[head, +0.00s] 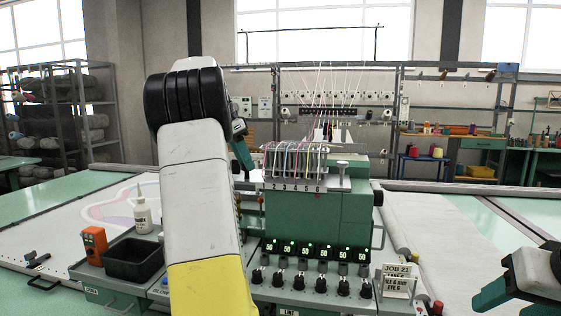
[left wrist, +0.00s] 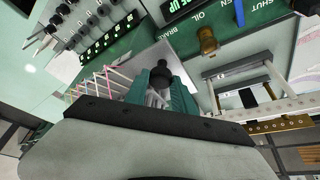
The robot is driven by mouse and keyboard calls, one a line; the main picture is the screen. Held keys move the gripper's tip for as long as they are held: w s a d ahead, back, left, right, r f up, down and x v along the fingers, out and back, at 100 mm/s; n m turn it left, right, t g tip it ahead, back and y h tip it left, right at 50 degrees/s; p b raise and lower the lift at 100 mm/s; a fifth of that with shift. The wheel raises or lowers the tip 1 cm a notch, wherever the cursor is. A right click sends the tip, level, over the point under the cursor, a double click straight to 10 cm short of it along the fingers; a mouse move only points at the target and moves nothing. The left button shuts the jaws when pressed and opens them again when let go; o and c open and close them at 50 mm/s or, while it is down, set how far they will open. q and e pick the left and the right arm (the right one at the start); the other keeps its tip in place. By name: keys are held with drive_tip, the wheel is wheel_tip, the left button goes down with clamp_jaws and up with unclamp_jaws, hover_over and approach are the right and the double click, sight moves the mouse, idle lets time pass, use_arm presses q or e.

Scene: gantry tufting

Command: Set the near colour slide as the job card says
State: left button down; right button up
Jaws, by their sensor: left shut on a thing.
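My left gripper (head: 243,152) is mostly behind my own forearm in the head view, at the left end of the numbered thread row (head: 294,187). In the left wrist view its two teal fingers (left wrist: 163,98) are closed on a dark knob (left wrist: 161,76) in front of a pale metal plate. I take this knob for the near colour slide's; its scale and setting are hidden. The job card (head: 397,283) stands at the front right of the machine and reads JOB 21; its smaller lines are only partly legible, seemingly ending in EYE 6. My right gripper (head: 505,301) is open and empty at the lower right.
Green displays reading 50 (head: 316,253) sit above a row of black dials (head: 299,281). A black bin (head: 133,259), a white bottle (head: 143,216) and an orange box (head: 95,243) stand at the left. A brass knob (left wrist: 207,40) is close to the left gripper.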

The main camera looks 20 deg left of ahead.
use_arm(q)
drive_tip(key=shift+a+r, duration=0.1)
drive_tip(key=shift+a, duration=0.15)
drive_tip(key=c, duration=1.1)
unclamp_jaws()
drive_tip(key=shift+s+a, duration=0.1)
drive_tip(key=v, duration=0.7)
drive_tip(key=shift+r, duration=0.35)
